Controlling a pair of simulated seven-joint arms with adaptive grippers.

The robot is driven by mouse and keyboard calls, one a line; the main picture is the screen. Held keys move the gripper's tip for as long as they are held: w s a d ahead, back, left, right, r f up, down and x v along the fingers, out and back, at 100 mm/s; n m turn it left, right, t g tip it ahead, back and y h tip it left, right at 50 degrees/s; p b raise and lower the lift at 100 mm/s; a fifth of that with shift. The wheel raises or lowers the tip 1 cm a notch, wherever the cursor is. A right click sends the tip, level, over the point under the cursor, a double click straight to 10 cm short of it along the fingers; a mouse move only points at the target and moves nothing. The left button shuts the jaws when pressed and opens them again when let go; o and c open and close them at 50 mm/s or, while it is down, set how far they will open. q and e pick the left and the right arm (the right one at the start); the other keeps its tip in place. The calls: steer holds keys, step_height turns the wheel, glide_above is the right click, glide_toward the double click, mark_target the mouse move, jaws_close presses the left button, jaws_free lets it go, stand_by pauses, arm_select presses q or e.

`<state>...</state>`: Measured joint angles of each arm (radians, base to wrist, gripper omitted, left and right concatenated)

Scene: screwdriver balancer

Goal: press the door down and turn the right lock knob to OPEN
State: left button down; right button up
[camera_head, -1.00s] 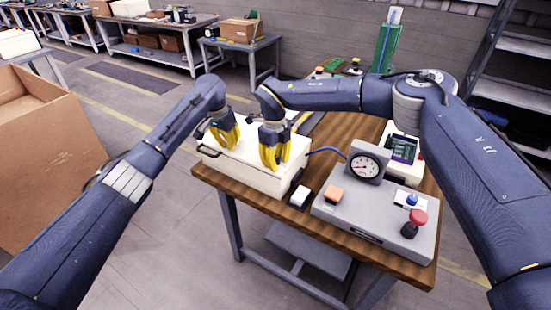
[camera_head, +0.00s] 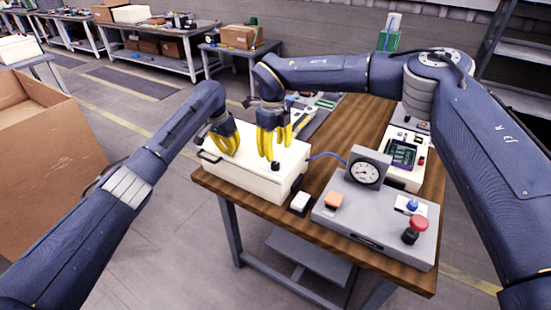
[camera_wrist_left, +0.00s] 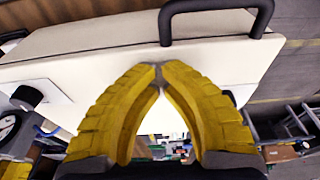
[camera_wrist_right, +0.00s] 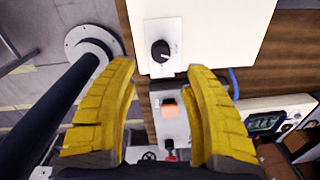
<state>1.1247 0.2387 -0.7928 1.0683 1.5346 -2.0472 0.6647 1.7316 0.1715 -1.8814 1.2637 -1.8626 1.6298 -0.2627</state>
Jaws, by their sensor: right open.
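The white box with its flat door on top (camera_head: 240,178) sits on the wooden bench. The black right lock knob (camera_head: 275,166) is on the door's right part; the right wrist view shows it on a pale label plate (camera_wrist_right: 160,51), label text too small to read. My right gripper (camera_head: 271,155) is open above the knob, apart from it, with nothing between its fingers. My left gripper (camera_head: 231,153) has its fingertips together (camera_wrist_left: 160,68) at the door surface near the black handle (camera_wrist_left: 215,22). Another dark knob (camera_wrist_left: 27,97) shows at left in the left wrist view.
A grey control box (camera_head: 375,225) with a gauge (camera_head: 366,172), an orange button (camera_head: 333,201) and a red button (camera_head: 418,224) stands to the right. A blue cable (camera_head: 328,155) runs behind.

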mark_target(275, 164)
steer(key=shift+s+r, duration=0.1)
steer(key=shift+r, duration=2.3)
steer(key=f+m, duration=0.1)
steer(key=f, duration=0.3)
steer(key=f+m, duration=0.2)
steer(key=f, duration=0.2)
steer(key=f+m, duration=0.1)
steer(key=f, duration=0.3)
steer(key=shift+w+m, duration=0.25)
steer(key=shift+m, duration=0.05)
steer(key=shift+c, duration=0.4)
